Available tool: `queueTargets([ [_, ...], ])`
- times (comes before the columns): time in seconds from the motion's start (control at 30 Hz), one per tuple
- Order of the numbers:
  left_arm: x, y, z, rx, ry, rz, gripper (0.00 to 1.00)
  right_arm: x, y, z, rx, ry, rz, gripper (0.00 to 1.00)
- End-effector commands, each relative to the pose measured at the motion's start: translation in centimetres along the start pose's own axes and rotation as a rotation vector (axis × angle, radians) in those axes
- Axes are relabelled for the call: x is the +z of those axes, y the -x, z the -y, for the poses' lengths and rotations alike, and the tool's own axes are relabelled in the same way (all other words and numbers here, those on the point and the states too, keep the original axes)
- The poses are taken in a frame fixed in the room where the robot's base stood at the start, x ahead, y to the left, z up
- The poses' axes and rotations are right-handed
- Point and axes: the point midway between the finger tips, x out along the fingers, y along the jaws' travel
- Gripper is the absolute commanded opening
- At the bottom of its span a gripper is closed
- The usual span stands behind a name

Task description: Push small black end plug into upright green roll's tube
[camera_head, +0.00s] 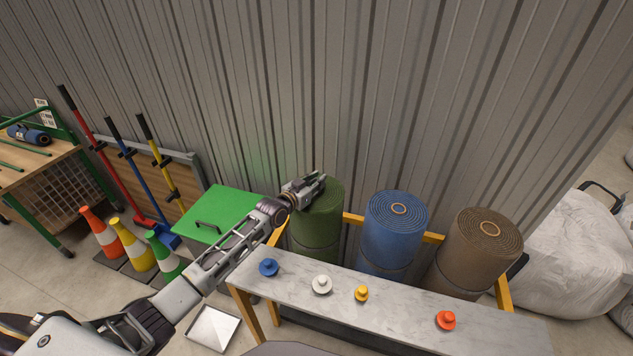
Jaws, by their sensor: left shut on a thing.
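The green roll (318,237) stands upright at the left end of the row behind the bench. My left gripper (318,184) is over the top of this roll and covers most of it, so the mouth of its tube is hidden. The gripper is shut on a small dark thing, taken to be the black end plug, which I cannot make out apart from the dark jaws. I cannot tell whether the plug touches the tube or is in it. No black plug lies on the bench. My right gripper is not in view.
Blue (269,267), white (322,285), yellow (361,293) and orange (445,320) plugs stand on the marble bench (400,315). Blue (392,240) and brown (473,255) rolls stand right of the green one. A green-lidded box (213,208) is at left. The ribbed wall is close behind.

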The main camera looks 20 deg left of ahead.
Motion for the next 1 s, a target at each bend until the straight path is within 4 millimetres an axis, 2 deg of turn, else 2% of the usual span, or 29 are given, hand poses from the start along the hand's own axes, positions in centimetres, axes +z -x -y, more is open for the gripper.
queueTargets([
  [0.3, 0.51, -0.08, 0.01, 0.000, 0.000, 0.000, 0.00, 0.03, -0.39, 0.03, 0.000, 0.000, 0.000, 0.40],
  [0.33, 0.46, -0.08, 0.01, 0.000, 0.000, 0.000, 0.24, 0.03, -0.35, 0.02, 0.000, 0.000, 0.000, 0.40],
  [0.5, 0.42, -0.07, 0.01, 0.000, 0.000, -0.001, 0.46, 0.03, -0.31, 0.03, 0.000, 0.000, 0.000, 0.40],
  [1.0, 0.51, 0.27, 0.01, 0.000, 0.000, 0.001, 0.46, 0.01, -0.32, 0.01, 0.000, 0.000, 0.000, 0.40],
])
